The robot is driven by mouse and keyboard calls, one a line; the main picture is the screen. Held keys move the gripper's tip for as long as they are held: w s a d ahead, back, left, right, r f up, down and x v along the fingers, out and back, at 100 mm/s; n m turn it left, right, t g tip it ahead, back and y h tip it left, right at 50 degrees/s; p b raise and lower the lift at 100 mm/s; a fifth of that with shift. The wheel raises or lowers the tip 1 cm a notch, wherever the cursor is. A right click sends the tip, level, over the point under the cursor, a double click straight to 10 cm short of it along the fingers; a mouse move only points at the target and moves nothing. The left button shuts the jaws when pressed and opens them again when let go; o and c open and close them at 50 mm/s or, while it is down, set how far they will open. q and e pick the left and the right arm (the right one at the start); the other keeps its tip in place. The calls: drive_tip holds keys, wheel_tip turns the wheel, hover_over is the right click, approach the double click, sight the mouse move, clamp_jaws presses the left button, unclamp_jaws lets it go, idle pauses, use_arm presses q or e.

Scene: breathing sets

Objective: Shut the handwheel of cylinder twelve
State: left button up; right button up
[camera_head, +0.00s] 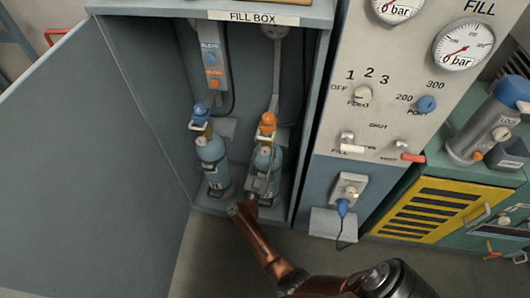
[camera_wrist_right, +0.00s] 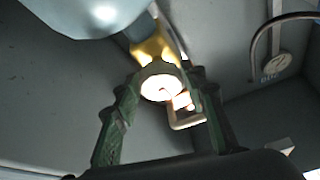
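Two blue cylinders stand in the fill box. The left cylinder (camera_head: 211,153) is below a blue knob (camera_head: 201,113); the right cylinder (camera_head: 262,160) is below an orange knob (camera_head: 267,119). Their numbers are too small for me to read surely. My right gripper (camera_head: 259,184) is in front of the right cylinder and hides part of it. In the wrist view its green fingers (camera_wrist_right: 162,82) are spread, one on each side of a pale round handwheel (camera_wrist_right: 160,88) on a yellow fitting (camera_wrist_right: 151,47). I cannot tell whether they touch it. My left gripper is not in view.
The fill box (camera_head: 148,62) surrounds the cylinders, with its grey door (camera_head: 90,150) open at the left. A hose (camera_head: 277,75) hangs above the right cylinder. A control panel (camera_head: 400,70) with gauges and a blue plug (camera_head: 343,206) are to the right.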

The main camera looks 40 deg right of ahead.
drive_tip(key=shift+o, duration=1.4)
drive_tip(key=n+t+y, duration=0.1)
drive_tip(key=n, duration=0.2)
drive_tip(key=shift+d+n+t, duration=0.1)
drive_tip(key=shift+n+t, duration=0.2)
drive_tip(key=shift+n, duration=0.1)
drive_tip(key=shift+s+a+n+y, duration=0.1)
drive_tip(key=shift+a+n+y, duration=0.2)
drive_tip(key=shift+n, duration=0.3)
drive_tip(key=s+a+f+n+t+y, duration=0.2)
drive_tip(key=s+a+f+n+y, duration=0.1)
drive_tip(key=a+f+n+y, duration=0.3)
drive_tip(key=s+a+f+n+t+y, duration=0.2)
drive_tip(key=s+a+f+n+y, duration=0.1)
drive_tip(key=a+f+y, duration=0.4)
drive_tip(key=s+a+f+n+g+y, duration=0.1)
drive_tip(key=s+a+f+g+y, duration=0.1)
drive_tip(key=s+f, duration=0.3)
drive_tip(key=s+a+f+n+g+y+b, duration=0.1)
drive_tip(key=s+a+f+g+y, duration=0.1)
drive_tip(key=s+f+g+y, duration=0.2)
drive_tip(key=shift+s+f+n, duration=0.4)
drive_tip(key=shift+s+f, duration=0.55)
drive_tip(key=shift+s, duration=0.3)
